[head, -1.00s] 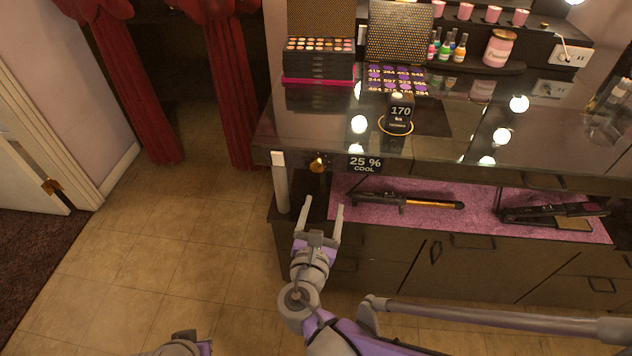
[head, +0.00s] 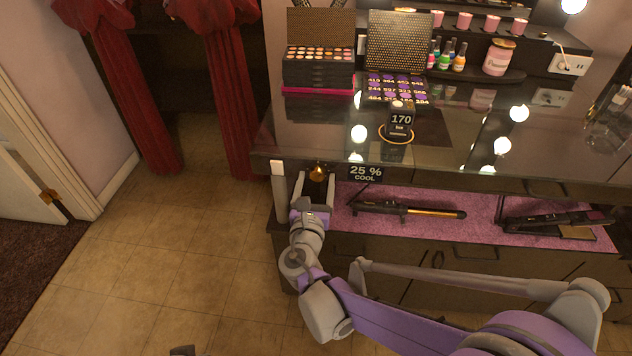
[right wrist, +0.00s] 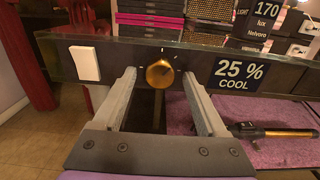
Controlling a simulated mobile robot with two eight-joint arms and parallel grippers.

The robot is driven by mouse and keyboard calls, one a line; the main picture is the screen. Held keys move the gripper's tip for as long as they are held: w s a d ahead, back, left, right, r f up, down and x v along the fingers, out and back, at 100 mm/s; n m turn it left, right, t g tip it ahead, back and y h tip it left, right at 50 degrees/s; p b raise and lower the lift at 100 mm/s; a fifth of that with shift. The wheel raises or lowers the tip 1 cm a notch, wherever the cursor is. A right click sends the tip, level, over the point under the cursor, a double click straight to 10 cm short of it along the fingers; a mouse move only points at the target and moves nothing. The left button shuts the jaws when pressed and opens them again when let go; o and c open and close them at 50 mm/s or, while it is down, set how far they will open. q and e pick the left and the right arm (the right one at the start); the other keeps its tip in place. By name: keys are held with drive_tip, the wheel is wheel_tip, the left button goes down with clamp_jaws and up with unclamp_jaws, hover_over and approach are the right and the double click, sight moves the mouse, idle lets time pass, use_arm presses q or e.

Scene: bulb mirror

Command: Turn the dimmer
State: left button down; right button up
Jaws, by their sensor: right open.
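The dimmer is a round brass knob (head: 318,172) on the front edge of the dressing table, left of a dark sign (head: 365,172) reading "25 % COOL". In the right wrist view the knob (right wrist: 160,73) stands between and just beyond the two finger tips. My right gripper (head: 316,180) is open, its fingers (right wrist: 160,82) to the left and right of the knob and pointing at the panel. I see no contact between fingers and knob. Only a small grey part at the bottom edge of the head view may belong to my left arm; its gripper does not show.
A white switch plate (right wrist: 84,63) is left of the knob. A curling iron (head: 408,209) lies on the pink shelf mat (head: 480,202) below the tabletop. A "170 lux" display (head: 401,121) and palettes stand on top. Open floor (head: 190,250) lies to the left.

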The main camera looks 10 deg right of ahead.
drive_tip(key=shift+c, duration=0.2)
clamp_jaws()
drive_tip(key=shift+m, duration=0.4)
drive_tip(key=m, duration=0.3)
drive_tip(key=shift+m+p, duration=0.4)
drive_tip(key=m, duration=0.4)
drive_tip(key=shift+p, duration=0.35)
drive_tip(key=m, duration=0.5)
drive_tip(key=shift+p, duration=0.35)
drive_tip(key=shift+a+m+p, duration=0.1)
drive_tip(key=shift+m+p, duration=0.2)
drive_tip(key=shift+m, duration=1.9)
